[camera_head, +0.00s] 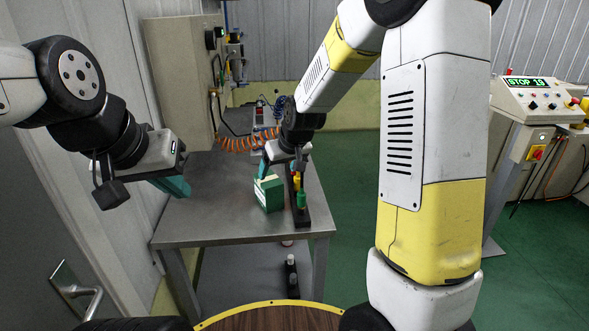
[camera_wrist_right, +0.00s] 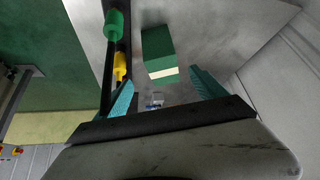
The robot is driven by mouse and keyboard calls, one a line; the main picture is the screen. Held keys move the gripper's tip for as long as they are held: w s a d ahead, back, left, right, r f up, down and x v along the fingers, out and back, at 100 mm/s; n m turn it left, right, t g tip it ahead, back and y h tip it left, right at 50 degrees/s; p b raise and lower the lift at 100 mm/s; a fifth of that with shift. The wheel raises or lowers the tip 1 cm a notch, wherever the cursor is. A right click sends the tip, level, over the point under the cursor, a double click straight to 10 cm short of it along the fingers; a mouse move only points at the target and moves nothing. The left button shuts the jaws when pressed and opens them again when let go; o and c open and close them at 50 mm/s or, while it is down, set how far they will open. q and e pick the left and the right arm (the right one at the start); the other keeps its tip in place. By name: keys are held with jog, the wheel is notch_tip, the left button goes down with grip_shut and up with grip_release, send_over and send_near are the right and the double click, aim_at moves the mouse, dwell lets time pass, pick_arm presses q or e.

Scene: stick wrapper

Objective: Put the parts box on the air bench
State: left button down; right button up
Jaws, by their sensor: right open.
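The parts box appears to be the green box (camera_head: 271,194) with a pale label band, resting slightly turned on the steel table. It also shows in the right wrist view (camera_wrist_right: 158,48), ahead of and between the fingertips. The steel table (camera_head: 215,215), with an orange air hose behind it, may be the air bench; I see no label to confirm this. My right gripper (camera_head: 281,165) is open above the box, pointing down, with nothing between its teal fingers. My left gripper (camera_head: 175,187) hangs left of the box, over the table's left side; its finger gap cannot be made out.
A dark rack with green and yellow handles (camera_head: 299,200) stands close right of the box. A grey cabinet (camera_head: 180,80) and orange coiled hose (camera_head: 240,145) are behind. A control console (camera_head: 530,100) stands far right. The table's front left is clear.

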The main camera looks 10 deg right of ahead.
jog(key=s+d+r+m, duration=0.2)
jog(key=s+d+r, duration=0.4)
jog(key=s+r, duration=0.6)
jog(key=s+d+r, duration=0.1)
jog(key=s+d, duration=0.1)
jog(key=s, duration=0.6)
jog(key=s+d+r+m, duration=0.1)
jog(key=s+d, duration=0.1)
jog(key=s, duration=0.6)
jog(key=shift+m, duration=0.3)
jog(key=shift+w+r, duration=0.1)
jog(key=shift+r, duration=0.05)
